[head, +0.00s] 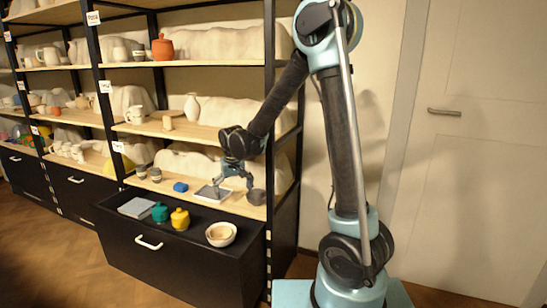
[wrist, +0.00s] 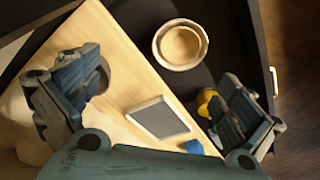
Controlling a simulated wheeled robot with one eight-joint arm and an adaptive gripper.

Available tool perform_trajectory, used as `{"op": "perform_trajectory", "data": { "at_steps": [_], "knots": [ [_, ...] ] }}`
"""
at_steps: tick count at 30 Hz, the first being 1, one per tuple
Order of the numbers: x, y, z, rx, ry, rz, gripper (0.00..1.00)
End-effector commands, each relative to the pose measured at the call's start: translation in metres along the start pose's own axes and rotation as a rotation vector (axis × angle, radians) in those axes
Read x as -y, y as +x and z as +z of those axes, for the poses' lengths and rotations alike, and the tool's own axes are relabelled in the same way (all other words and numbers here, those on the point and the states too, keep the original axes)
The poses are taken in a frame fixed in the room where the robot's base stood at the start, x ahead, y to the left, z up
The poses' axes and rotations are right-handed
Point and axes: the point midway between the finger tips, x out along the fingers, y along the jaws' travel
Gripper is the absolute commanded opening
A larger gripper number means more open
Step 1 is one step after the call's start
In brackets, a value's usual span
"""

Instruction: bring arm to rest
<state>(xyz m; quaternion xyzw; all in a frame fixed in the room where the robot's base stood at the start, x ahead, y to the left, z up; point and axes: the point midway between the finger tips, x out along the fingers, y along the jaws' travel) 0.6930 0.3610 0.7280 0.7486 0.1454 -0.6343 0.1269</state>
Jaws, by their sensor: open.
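My gripper (head: 234,184) is at the end of my bent arm, low in the shelf bay just above the lowest wooden shelf board (head: 190,190). In the wrist view its two fingers (wrist: 155,100) are spread wide apart with nothing between them. A grey tile with a pale rim (head: 212,193) lies flat on the board below the gripper; it also shows in the wrist view (wrist: 158,118).
A blue block (head: 180,187) and small cups (head: 155,174) stand on the same board. Below, an open black drawer (head: 190,256) holds a white bowl (head: 221,234), a yellow jar (head: 180,219), a teal jar (head: 160,212) and a grey slab (head: 136,207). The shelf above holds a vase (head: 192,107).

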Motion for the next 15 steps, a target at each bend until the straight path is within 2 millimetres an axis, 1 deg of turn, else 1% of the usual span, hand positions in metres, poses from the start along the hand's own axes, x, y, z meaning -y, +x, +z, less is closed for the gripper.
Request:
{"op": "perform_trajectory", "data": {
  "at_steps": [1,6,11,15],
  "knots": [
    [-0.006,-0.012,0.008,-0.005,-0.014,-0.001,1.0],
    [-0.024,-0.042,0.032,-0.02,-0.066,-0.003,1.0],
    [-0.044,-0.065,0.054,-0.031,-0.093,-0.002,1.0],
    [-0.066,-0.08,0.074,-0.037,-0.095,0.001,1.0]
  ]
}}
